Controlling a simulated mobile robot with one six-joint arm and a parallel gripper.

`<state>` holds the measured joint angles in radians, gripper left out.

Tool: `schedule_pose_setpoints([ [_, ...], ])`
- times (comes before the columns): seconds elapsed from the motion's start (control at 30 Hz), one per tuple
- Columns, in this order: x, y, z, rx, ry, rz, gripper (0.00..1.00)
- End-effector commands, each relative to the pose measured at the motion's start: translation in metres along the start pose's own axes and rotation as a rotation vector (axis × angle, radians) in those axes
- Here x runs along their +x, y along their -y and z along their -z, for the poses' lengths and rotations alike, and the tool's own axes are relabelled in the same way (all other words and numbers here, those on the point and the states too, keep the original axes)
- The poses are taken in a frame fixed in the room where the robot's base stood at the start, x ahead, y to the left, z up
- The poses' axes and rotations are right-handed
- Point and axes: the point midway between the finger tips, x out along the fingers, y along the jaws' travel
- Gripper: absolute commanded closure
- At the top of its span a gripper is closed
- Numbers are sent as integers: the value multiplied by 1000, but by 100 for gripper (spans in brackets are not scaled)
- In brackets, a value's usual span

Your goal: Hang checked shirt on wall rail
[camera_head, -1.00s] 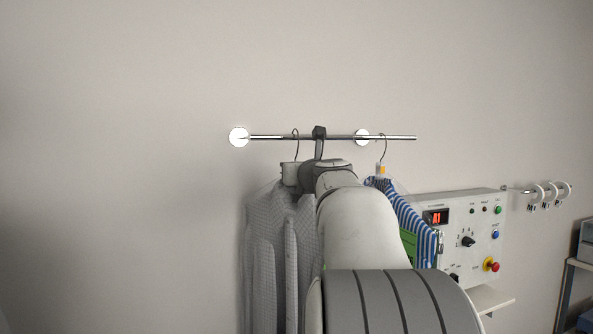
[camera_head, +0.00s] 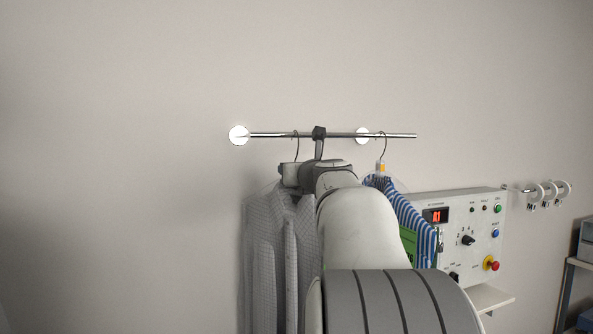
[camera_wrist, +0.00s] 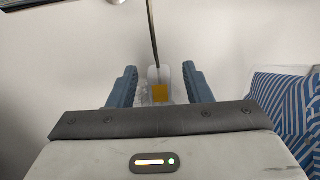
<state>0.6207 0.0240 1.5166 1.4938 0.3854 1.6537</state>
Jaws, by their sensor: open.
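The checked shirt (camera_head: 265,250), pale grey with a fine check, hangs at the left below the wall rail (camera_head: 275,136). Its wire hook (camera_head: 297,146) reaches up to the rail and appears to loop over it. My gripper (camera_head: 290,173) is at the top of the hanger, partly hidden by my arm in the head view. In the wrist view my gripper (camera_wrist: 160,86) is open, one finger on each side of the clear hanger neck (camera_wrist: 152,74) with its yellow patch (camera_wrist: 160,92). Gaps show between the fingers and the neck. The shirt's right part is hidden behind my arm.
A blue-and-white striped garment (camera_head: 412,222) hangs on the rail to the right, close to my arm. A control panel (camera_head: 470,235) with a red button stands beyond it. Several white rings (camera_head: 550,193) hang on a short bar farther right. The wall to the left is clear.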

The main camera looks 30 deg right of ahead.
Motion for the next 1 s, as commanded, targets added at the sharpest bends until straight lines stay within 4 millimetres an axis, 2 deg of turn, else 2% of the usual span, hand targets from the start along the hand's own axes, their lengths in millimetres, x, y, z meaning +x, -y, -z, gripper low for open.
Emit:
schedule_pose_setpoints([
  [0.17,-13,1,0,-1,1,2,55],
  [0.4,-55,1,0,-1,3,3,55],
  [0.53,-71,1,0,-1,2,2,55],
  [0.67,-78,0,0,-1,1,1,55],
  [0.9,-79,0,0,0,1,0,55],
  [1.0,-79,0,0,0,1,0,48],
])
